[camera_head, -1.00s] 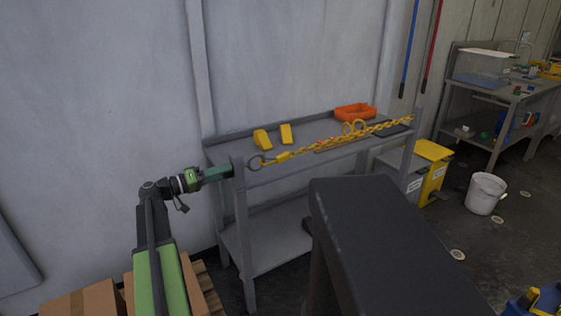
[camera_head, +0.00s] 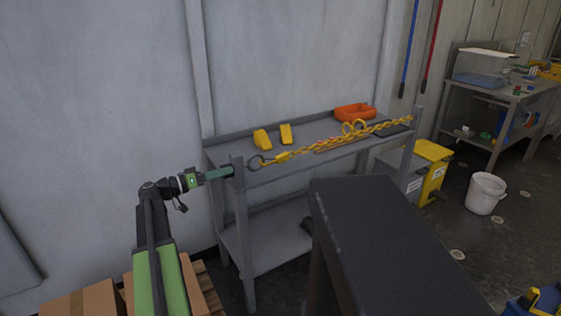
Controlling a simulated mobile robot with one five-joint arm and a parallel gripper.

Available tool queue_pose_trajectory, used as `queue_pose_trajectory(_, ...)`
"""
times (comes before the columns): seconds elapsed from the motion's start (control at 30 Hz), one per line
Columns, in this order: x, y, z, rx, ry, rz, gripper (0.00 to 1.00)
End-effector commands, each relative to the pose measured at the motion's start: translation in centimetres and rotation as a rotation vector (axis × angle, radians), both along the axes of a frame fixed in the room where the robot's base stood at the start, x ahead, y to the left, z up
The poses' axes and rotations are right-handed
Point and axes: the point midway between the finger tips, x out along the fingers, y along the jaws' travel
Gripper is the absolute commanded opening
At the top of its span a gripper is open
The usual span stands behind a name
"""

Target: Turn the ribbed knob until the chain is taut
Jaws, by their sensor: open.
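The yellow chain (camera_head: 335,142) runs above the grey bench from a dark ring (camera_head: 255,162) near the left front post (camera_head: 240,205) up to the right post (camera_head: 415,125). It looks nearly straight; any slight sag is too small to judge. My gripper (camera_head: 229,172) comes in from the left, its green fingers reaching the outer side of the left post. It is open. A small dark shape at the fingertips may be the ribbed knob, but its ribs cannot be made out. Whether the fingers touch it is unclear.
Two yellow wedges (camera_head: 286,134) and an orange tray (camera_head: 355,111) are on the bench top (camera_head: 225,153). Cardboard boxes (camera_head: 85,302) stand below my arm. The floor around the bucket is mostly clear.

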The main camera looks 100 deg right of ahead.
Motion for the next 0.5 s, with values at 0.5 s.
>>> queue_pose_trajectory(0.5,5.2,2.4,0.0,0.001,0.001,0.001,0.60)
